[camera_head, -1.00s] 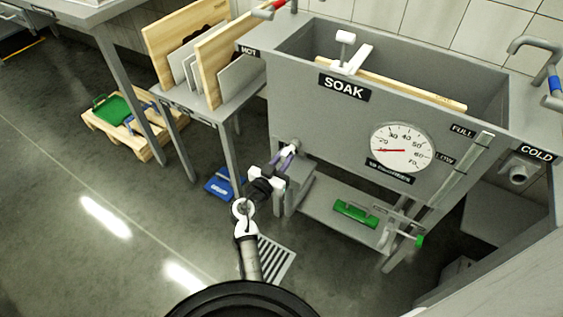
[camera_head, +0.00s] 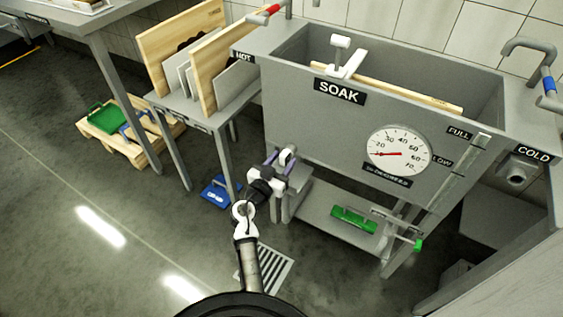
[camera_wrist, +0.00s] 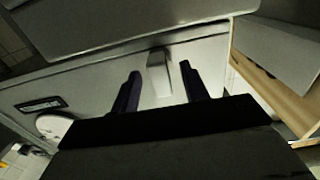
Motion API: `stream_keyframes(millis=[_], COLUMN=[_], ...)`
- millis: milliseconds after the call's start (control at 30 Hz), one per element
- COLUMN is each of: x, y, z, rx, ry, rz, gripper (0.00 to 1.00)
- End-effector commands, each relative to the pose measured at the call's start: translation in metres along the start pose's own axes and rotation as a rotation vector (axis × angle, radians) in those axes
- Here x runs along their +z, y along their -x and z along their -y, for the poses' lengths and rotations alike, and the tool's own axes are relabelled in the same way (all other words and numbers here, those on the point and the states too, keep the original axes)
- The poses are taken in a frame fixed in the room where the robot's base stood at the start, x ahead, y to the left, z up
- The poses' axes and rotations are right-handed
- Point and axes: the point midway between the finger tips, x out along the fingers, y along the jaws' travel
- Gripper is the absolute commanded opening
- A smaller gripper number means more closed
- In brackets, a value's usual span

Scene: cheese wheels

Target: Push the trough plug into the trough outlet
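The grey trough (camera_head: 330,125) carries the SOAK label and a round dial on its front. A pale, short stub (camera_head: 288,153) sticks out low on the left of that front. I cannot tell whether it is the outlet alone or the plug in it. In the wrist view a pale block (camera_wrist: 159,75) stands out from the trough wall (camera_wrist: 95,88), between and beyond my fingers. My gripper (camera_head: 279,161) is at the stub, with its two dark fingers apart, one on each side. In the wrist view my gripper (camera_wrist: 160,72) shows gaps beside the block, with no clear contact.
A rack (camera_head: 205,110) with wooden and grey boards stands left of the trough. A lower shelf (camera_head: 315,210) holds a green item (camera_head: 354,218). A blue item (camera_head: 217,190) lies on the floor near the rack. A floor grate (camera_head: 268,268) is in front.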

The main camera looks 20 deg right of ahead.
Motion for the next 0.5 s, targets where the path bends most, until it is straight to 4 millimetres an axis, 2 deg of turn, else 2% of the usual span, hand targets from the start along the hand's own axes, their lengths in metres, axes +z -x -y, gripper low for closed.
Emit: stream_keyframes(millis=[233, 500], x=[0.002, 0.003], y=[0.009, 0.053], z=[0.000, 0.000], rx=[-0.001, -0.002], ry=[0.001, 0.001], rz=[0.000, 0.001], gripper=[0.45, 0.45])
